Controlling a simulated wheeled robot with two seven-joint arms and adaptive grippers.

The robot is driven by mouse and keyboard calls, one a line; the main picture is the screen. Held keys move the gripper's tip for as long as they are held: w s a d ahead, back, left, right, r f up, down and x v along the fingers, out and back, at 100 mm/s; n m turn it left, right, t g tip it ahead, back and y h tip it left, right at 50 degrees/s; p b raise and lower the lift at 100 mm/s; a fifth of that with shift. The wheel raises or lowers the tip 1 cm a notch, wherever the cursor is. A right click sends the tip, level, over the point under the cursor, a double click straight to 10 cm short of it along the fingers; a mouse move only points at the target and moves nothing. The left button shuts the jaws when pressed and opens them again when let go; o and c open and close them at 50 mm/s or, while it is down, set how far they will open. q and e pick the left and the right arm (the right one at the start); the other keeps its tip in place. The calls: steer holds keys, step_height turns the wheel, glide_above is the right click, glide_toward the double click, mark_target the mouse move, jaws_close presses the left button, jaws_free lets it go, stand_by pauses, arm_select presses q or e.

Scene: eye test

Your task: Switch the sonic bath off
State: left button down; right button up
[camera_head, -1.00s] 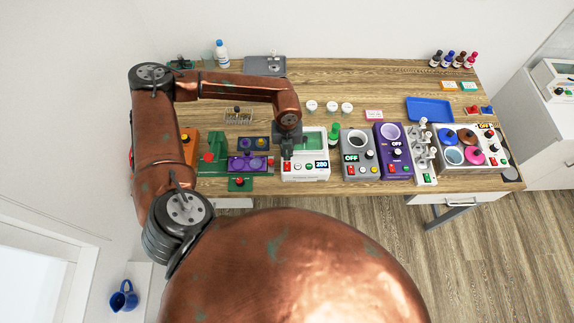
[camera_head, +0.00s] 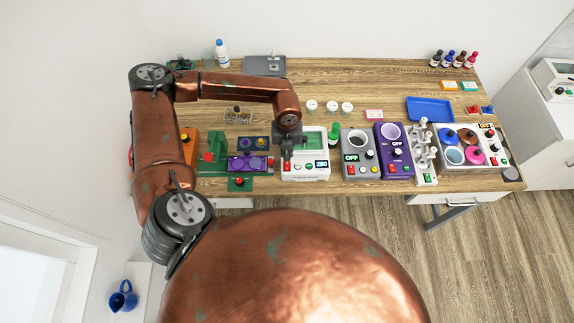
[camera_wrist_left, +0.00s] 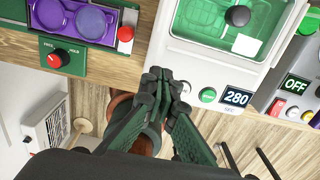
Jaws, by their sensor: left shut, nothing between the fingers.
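The sonic bath is a white box (camera_head: 318,143) with a green-tinted basin, in front of and partly behind my left arm in the head view. It also fills the top right of the left wrist view (camera_wrist_left: 188,48). Its lit display (camera_wrist_left: 237,97) reads 280 SEC. A green button (camera_wrist_left: 208,95) sits left of the display. A red button (camera_head: 287,167) shows at the front left of the panel in the head view; in the wrist view my fingers hide that part. My left gripper (camera_head: 286,156) is shut and empty, its tips (camera_wrist_left: 157,73) over the panel's left end; contact cannot be told.
A green station with purple rings (camera_head: 246,163) stands close on the left, with a red knob (camera_wrist_left: 57,58). A grey device (camera_head: 358,147) reading OFF and a purple device (camera_head: 391,136) reading OFF stand to the right.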

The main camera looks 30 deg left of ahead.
mark_target(287, 162)
arm_select(q)
steer(key=shift+f+b, duration=0.35)
steer(key=shift+f, duration=0.15)
steer(key=shift+f+b, duration=0.3)
steer(key=shift+f, duration=0.1)
stand_by(0.4)
steer(key=shift+r+p, duration=0.65)
steer(key=shift+r, duration=0.55)
step_height(287, 162, up, 5)
steer(key=shift+f+p, duration=0.15)
steer(key=shift+p, duration=0.95)
